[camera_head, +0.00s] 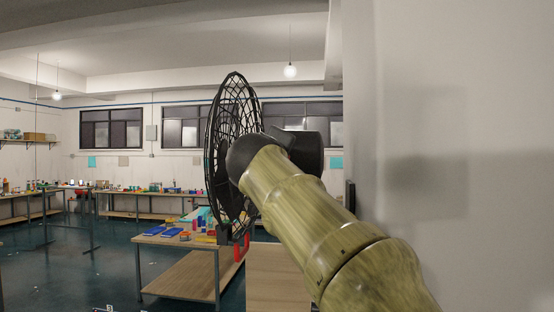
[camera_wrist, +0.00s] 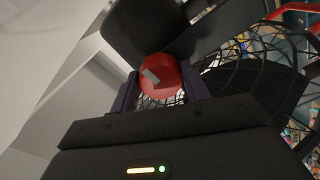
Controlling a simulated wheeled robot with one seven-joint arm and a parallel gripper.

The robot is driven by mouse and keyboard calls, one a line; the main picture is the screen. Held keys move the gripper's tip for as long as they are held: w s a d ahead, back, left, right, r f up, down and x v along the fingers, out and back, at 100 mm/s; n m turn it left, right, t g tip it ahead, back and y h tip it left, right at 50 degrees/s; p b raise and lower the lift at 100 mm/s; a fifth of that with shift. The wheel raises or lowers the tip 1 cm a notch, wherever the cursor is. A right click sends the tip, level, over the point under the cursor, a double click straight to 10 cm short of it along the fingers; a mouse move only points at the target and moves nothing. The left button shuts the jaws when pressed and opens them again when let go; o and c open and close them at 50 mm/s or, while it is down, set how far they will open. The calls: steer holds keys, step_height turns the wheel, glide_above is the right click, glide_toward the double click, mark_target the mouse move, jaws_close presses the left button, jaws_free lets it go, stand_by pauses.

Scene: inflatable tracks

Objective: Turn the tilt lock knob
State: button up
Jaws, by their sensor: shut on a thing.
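A large black fan with a round wire cage (camera_head: 212,150) stands in front of me in the head view, its cage seen nearly edge-on. In the wrist view a round red knob (camera_wrist: 165,92) with a pale grey mark on its face sits between the two dark fingers of my gripper (camera_wrist: 163,84). The gripper is shut on the knob. Part of the fan's wire cage (camera_wrist: 270,50) shows behind and to the right of it. In the head view my arm hides the knob and my gripper.
A wooden workbench (camera_head: 185,243) with blue trays and small items stands below and behind the fan. More benches (camera_head: 150,192) with tools line the far wall. A plain pale wall (camera_head: 450,120) rises close on the right. The floor at left (camera_head: 70,265) is open.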

steer(key=n+p, duration=0.1)
steer(key=n, duration=0.4)
steer(key=shift+n, duration=0.3)
steer(key=shift+f, duration=0.1)
steer(key=o, duration=1)
steer(key=shift+s, duration=0.1)
steer(key=s+a+b, duration=0.3)
steer(key=s+b, duration=0.5)
steer(key=s, duration=0.9)
steer(key=shift+a, duration=0.2)
steer(key=shift+w, duration=0.15)
